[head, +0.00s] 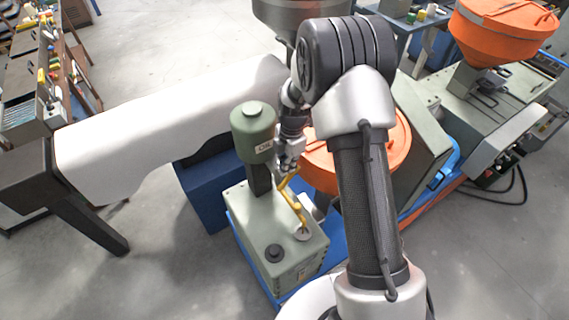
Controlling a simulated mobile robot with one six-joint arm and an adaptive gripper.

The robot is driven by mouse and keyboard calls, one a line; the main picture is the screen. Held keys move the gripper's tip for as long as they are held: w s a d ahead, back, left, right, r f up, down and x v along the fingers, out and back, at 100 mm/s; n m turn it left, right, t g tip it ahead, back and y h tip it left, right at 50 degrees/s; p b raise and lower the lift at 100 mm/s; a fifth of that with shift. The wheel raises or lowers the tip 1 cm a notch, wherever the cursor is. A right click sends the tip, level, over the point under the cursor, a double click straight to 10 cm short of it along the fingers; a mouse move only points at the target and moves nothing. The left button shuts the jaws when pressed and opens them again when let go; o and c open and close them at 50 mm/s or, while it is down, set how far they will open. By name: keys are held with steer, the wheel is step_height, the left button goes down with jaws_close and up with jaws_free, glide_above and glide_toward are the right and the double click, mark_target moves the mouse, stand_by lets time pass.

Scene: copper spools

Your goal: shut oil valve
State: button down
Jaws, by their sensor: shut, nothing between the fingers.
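A green cylindrical tank with a small label (252,122) stands on a dark post over a grey-green box (255,232). The label's lettering is too small to read fully. A yellow pipe or lever (299,208) rises from a round pale fitting on the box's top and bends near its upper end. My gripper (286,167) points down beside the tank, right at the upper end of the yellow part. It is shut with nothing between its fingers. I cannot tell whether the fingertips touch the yellow part.
Orange covered hoppers stand behind my arm (400,140) and at the upper right (500,32). A long white-covered machine (150,145) lies to the left. A workbench with tools (35,70) is at the far left. The floor (130,290) at lower left is clear.

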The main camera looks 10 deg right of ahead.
steer(key=shift+w+d+f+g+y+b, duration=0.25)
steer(key=shift+d+f+y+b, duration=0.2)
steer(key=shift+d+y+b, duration=0.45)
steer(key=b, duration=0.3)
steer(key=shift+w+d+f, duration=0.1)
steer(key=shift+d+f, duration=0.05)
steer(key=shift+d, duration=0.1)
steer(key=shift+w+d+f+b, duration=0.15)
steer(key=shift+d+b, duration=0.4)
steer(key=shift+b, duration=0.65)
steer(key=shift+d, duration=0.1)
